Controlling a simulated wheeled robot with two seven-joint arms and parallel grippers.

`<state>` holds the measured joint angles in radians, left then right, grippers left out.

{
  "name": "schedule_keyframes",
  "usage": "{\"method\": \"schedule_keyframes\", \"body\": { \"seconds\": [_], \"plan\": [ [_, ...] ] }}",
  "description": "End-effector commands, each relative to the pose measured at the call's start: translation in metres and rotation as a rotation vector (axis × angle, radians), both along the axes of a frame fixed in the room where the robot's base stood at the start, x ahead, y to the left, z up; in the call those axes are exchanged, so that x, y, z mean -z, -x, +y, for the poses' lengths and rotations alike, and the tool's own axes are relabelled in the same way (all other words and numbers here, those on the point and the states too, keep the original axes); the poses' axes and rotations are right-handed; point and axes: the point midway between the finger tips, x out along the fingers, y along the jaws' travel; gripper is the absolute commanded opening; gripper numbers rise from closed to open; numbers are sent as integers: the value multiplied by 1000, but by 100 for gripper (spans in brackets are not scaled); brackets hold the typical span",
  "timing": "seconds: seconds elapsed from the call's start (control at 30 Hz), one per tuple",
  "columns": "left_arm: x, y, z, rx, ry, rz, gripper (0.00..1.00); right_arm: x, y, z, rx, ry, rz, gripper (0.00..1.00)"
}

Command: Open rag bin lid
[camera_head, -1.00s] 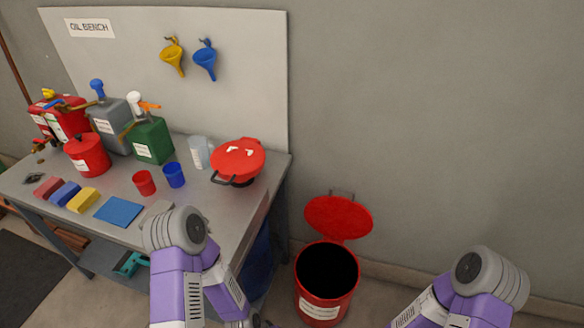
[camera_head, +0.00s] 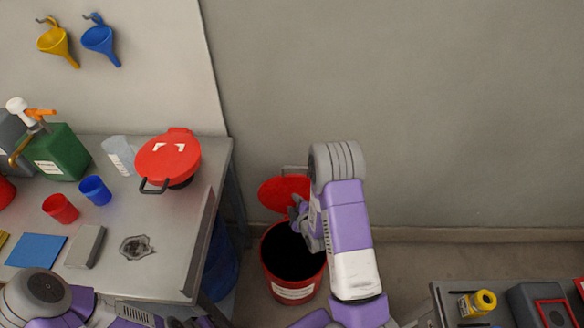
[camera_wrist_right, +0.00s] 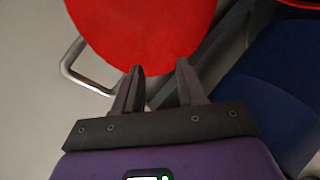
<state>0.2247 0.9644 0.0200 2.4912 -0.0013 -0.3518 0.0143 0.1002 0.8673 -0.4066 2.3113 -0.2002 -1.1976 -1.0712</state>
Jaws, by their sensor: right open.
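The red rag bin (camera_head: 294,291) stands on the floor to the right of the bench, with its dark inside showing. Its round red lid (camera_head: 276,192) stands raised at the back, partly hidden behind my right arm. In the right wrist view the lid (camera_wrist_right: 145,30) lies just ahead of my right gripper (camera_wrist_right: 160,72). Its fingers are apart with nothing between them. In the head view my right gripper (camera_head: 300,215) is above the bin opening, close to the lid. My left arm shows at the bottom left, but its gripper is out of view.
The metal bench (camera_head: 160,230) stands at left, holding a red lidded pan (camera_head: 168,160), cups and a grey block (camera_head: 85,246). A blue drum (camera_head: 222,262) is under it. A dark cart (camera_head: 455,290) with a yellow bottle (camera_head: 478,303) is at bottom right.

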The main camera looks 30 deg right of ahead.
Motion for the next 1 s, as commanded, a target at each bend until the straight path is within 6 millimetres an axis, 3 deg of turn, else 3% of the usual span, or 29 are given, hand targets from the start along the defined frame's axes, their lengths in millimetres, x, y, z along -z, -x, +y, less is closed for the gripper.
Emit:
{"method": "schedule_keyframes", "body": {
  "seconds": [0.1,0.3,0.8,1.0],
  "plan": [
    [8,0,0,0,0,0,43,-38,-21,-27,-79,278,-163,40],
    [11,0,0,0,0,-1,43,-74,-33,-44,-125,511,-283,40],
    [23,0,0,0,0,-1,43,-68,-97,-55,-128,531,-292,40],
    [24,0,0,0,0,-1,43,-67,-106,-56,-127,528,-290,40]
  ]
}}
